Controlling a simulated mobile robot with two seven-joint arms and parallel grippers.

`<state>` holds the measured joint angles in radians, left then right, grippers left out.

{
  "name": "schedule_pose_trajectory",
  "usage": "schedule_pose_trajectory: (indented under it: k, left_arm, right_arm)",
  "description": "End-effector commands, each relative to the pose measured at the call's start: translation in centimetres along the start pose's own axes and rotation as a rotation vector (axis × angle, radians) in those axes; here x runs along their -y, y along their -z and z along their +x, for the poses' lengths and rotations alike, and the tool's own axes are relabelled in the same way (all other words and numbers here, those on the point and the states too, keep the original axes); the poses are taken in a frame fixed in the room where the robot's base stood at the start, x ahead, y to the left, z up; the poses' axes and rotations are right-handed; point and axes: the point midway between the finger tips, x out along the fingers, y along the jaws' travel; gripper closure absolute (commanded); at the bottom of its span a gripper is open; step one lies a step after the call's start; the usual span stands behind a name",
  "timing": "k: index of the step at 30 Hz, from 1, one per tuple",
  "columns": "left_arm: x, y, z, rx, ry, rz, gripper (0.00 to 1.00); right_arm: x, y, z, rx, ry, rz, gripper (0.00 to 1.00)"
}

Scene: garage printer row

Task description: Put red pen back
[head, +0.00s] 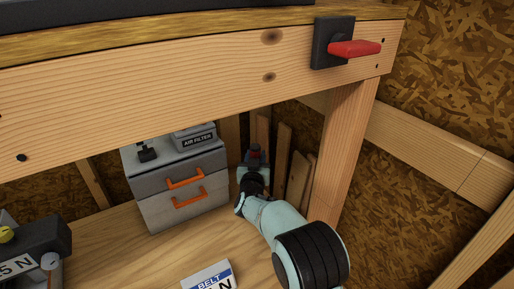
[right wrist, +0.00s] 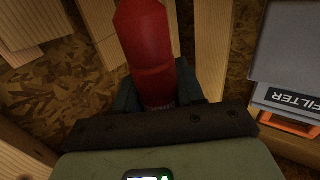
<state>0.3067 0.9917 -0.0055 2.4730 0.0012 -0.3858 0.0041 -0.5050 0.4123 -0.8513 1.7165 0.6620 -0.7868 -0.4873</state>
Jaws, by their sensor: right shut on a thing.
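My right gripper (head: 254,160) reaches in below the wooden beam, beside the grey drawer box. In the right wrist view the gripper (right wrist: 157,92) is shut on a thick red object (right wrist: 146,45), which I take to be the red pen. The red object sticks out beyond the fingers, and its lower end is hidden between them. My left gripper is not in view.
A grey box (head: 180,205) with orange handles and an AIR FILTER label stands left of my right gripper; it also shows in the right wrist view (right wrist: 285,50). A wooden post (head: 343,150) and loose boards (head: 281,150) are close by. A red-handled switch (head: 353,48) is on the beam.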

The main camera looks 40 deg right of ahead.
Motion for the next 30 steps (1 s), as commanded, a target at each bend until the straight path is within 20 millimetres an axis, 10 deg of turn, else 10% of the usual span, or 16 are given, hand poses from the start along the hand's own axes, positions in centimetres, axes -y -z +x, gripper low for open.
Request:
schedule_pose_trajectory:
  k: [30]
  left_arm:
    - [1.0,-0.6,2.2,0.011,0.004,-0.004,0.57]
  right_arm:
    - [0.0,-3.0,-0.1,0.002,0.002,0.000,1.00]
